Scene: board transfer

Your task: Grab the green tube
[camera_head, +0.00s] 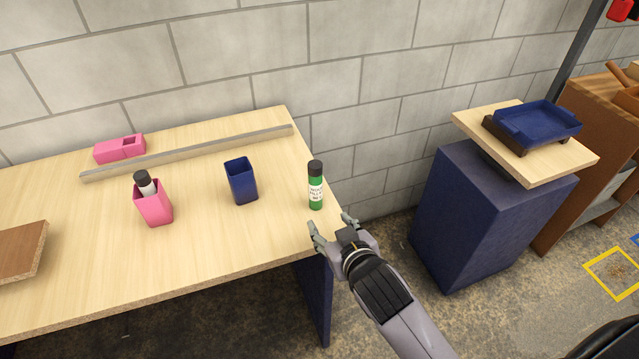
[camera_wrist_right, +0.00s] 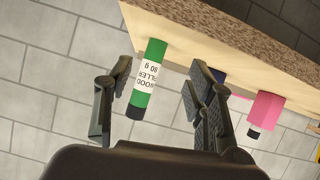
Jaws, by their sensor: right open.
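The green tube (camera_head: 316,187) stands upright near the right edge of the wooden table, with a black cap on top and a white label. My right gripper (camera_head: 334,222) is open just in front of it, at the table's right corner. In the right wrist view, the tube (camera_wrist_right: 146,90) shows between the two open fingers (camera_wrist_right: 158,98), and no finger visibly grips it. My left gripper is not in view.
On the table (camera_head: 90,270) stand a dark blue cup (camera_head: 242,183) and a pink cup (camera_head: 154,206) holding a black-capped tube (camera_head: 145,183). A metal bar (camera_head: 190,152) and a pink box (camera_head: 119,148) lie behind. A blue tray (camera_head: 540,122) sits on a stand at right.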

